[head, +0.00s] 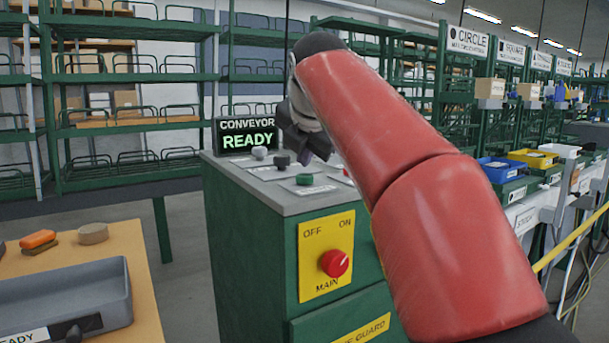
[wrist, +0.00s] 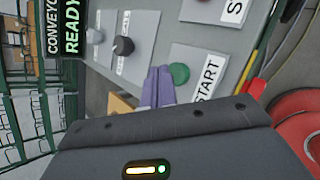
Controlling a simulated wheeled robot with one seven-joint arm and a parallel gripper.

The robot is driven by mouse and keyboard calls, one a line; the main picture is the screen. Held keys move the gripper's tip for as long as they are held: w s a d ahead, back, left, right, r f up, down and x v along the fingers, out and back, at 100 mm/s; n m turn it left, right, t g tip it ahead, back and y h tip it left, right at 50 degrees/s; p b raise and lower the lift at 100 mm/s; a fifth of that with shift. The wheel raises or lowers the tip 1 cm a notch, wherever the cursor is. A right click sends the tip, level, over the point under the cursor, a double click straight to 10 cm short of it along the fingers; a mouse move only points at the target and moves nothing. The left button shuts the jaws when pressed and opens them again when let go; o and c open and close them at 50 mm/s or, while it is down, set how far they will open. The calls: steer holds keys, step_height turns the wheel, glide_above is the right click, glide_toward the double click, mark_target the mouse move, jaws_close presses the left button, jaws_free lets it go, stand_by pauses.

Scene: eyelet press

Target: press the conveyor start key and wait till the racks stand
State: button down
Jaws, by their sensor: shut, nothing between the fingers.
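The green start key (head: 304,179) is on top of the green control cabinet, on a light plate; in the wrist view it shows (wrist: 179,73) beside the START label (wrist: 208,78). My gripper (head: 318,157) hangs over the panel at the key's far side. In the wrist view its fingers (wrist: 160,70) are shut and empty, with tips just left of the key. I cannot tell how high they are above the panel or whether they touch it. The display (head: 247,137) reads CONVEYOR READY. Green racks (head: 138,77) stand behind on the left.
A black knob (head: 282,161) and a grey knob (head: 259,153) share the panel. A red MAIN switch (head: 335,263) is on the cabinet's front. A wooden table with a grey tray (head: 70,290) stands at left. Blue and yellow bins (head: 533,158) line the right.

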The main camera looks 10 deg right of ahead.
steer(key=shift+f, duration=0.15)
steer(key=shift+f, duration=0.3)
